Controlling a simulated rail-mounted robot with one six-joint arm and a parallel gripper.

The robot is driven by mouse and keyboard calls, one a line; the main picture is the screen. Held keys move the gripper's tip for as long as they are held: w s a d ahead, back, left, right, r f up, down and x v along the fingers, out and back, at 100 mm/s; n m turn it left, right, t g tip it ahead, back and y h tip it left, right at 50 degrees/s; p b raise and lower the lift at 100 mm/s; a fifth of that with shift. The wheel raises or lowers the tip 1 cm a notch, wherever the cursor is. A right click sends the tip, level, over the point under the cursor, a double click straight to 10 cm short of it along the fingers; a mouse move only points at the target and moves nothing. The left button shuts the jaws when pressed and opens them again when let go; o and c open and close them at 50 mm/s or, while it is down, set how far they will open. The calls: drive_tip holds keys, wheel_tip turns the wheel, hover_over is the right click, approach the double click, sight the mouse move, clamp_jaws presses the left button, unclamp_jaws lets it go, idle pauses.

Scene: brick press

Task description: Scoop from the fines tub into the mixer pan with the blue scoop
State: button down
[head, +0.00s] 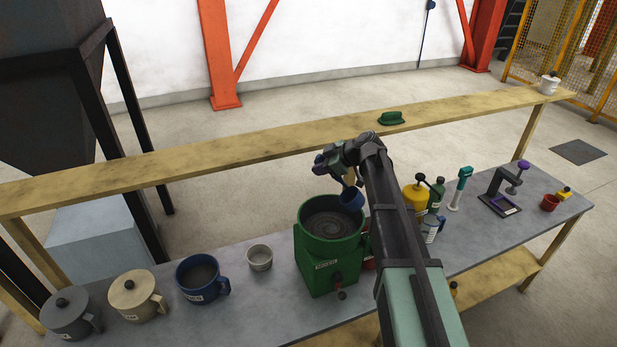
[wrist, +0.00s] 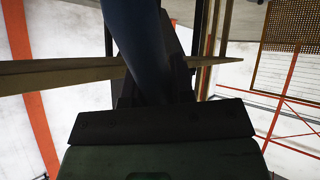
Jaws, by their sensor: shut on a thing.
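My gripper (head: 342,172) is above the green mixer pan (head: 305,234) in the head view, shut on the blue scoop. The bowl of the blue scoop (head: 351,199) hangs over the right side of the pan, and the inside of the bowl cannot be made out. The pan holds dark grey material with ring marks on it. A blue open tub (head: 184,284) with a handle and a small label holds grey material; it seems to be the fines tub, but the label is too small to read. In the wrist view the scoop's blue handle (wrist: 140,45) runs between the dark jaws.
Lidded grey (head: 68,315) and cream (head: 138,296) tubs and a small white cup (head: 259,257) stand left of the pan. A yellow container (head: 416,197), bottles and a clamp press (head: 503,190) stand right. A wooden shelf (head: 250,143) runs behind, bearing a green object (head: 390,118).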

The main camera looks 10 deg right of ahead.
drive_tip(key=d+t+y+b, duration=0.1)
drive_tip(key=d+y+b, duration=0.1)
drive_tip(key=b, duration=0.1)
drive_tip(key=d+m+y+b, duration=0.1)
drive_tip(key=d+y+b, duration=0.1)
drive_tip(key=d+b, duration=0.1)
drive_tip(key=s+d+m+t+y+b, duration=0.1)
drive_tip(key=d+y+b, duration=0.1)
drive_tip(key=y+b, duration=0.1)
drive_tip(key=shift+d+r+t, duration=0.3)
wheel_tip(320, 180, up, 5)
drive_tip(key=p, duration=0.5)
drive_tip(key=shift+a+r, duration=0.15)
